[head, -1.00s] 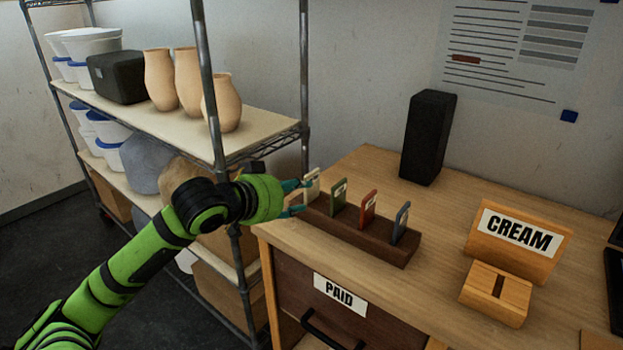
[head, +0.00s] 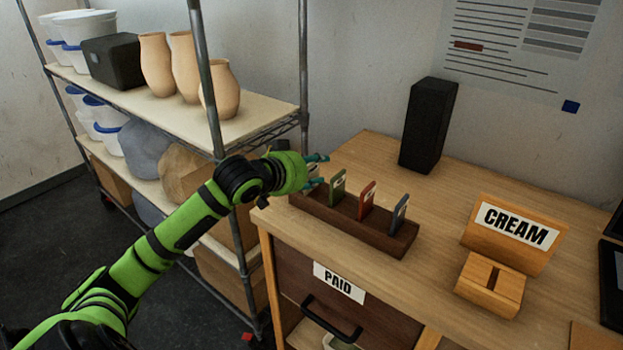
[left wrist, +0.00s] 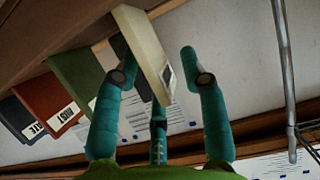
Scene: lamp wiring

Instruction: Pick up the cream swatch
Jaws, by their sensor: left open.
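In the head view my left gripper (head: 318,170) is open at the left end of the dark wooden rack (head: 385,238), and the cream swatch is mostly hidden behind the fingers. The green swatch (head: 338,187), the red swatch (head: 366,200) and the slate swatch (head: 398,215) stand in the rack to the right. My right gripper is not in view.
A wooden block with a slot (head: 490,283) stands before the CREAM sign (head: 516,226) on the desk's right. A black speaker-like box (head: 428,125) stands at the back. The wire shelf (head: 215,125) with vases is close on the left. A drawer front is labelled PAID (head: 339,282).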

